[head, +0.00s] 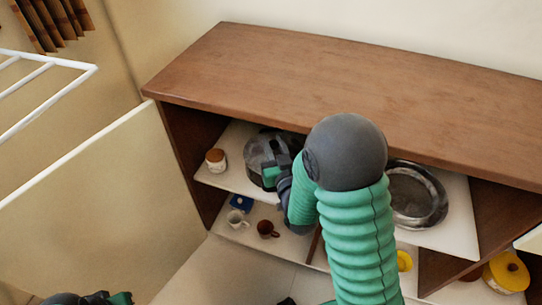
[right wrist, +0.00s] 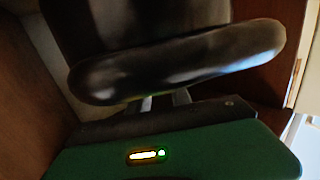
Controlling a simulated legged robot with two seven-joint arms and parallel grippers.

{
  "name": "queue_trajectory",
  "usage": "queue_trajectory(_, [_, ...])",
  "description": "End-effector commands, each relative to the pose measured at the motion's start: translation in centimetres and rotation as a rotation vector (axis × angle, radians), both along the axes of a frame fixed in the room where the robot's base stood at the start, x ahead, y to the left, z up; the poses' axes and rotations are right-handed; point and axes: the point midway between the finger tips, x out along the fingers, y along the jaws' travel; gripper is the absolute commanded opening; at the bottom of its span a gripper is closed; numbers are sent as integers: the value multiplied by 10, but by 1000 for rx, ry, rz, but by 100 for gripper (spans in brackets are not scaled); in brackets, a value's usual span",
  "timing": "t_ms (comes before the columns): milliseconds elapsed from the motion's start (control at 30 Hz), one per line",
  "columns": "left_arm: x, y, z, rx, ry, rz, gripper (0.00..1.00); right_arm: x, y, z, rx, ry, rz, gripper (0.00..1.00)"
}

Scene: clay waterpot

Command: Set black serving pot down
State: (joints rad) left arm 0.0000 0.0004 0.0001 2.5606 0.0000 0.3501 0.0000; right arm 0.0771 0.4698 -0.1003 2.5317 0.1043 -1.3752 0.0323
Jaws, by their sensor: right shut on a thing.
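The black serving pot (head: 262,150) is at the upper level of the brown wooden shelf, left of my arm. My right gripper (head: 274,176) is shut on it, and my arm hides part of the pot. In the right wrist view, the pot's dark glossy body and thick rounded handle (right wrist: 180,62) fill the top, and the gripper fingers (right wrist: 165,102) meet the handle. I cannot tell whether the pot's base touches the shelf board (head: 215,180). A green and dark part of my left arm shows at the bottom left edge; its fingers are not clear.
A small white jar with a brown lid (head: 215,159) stands left of the pot. A round metal dish (head: 416,195) is to the right. A white cup (head: 236,218) and a brown cup (head: 267,229) are on the lower level. The brown shelf top (head: 330,90) overhangs the pot.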

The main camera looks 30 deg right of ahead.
Motion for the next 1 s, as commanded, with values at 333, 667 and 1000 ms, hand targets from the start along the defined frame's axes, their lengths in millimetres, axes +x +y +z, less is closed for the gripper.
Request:
queue_trajectory(333, [0, 0, -11, 0, -1, 0, 0, 33, -40, 4, -5, -11, -3, 0])
queue_trajectory(667, [0, 0, -27, 0, -1, 0, 0, 50, -58, -10, -3, -6, 0, 0])
queue_trajectory(1000, [0, 0, -46, 0, -1, 0, 0, 49, -58, -38, -3, -7, -1, 0])
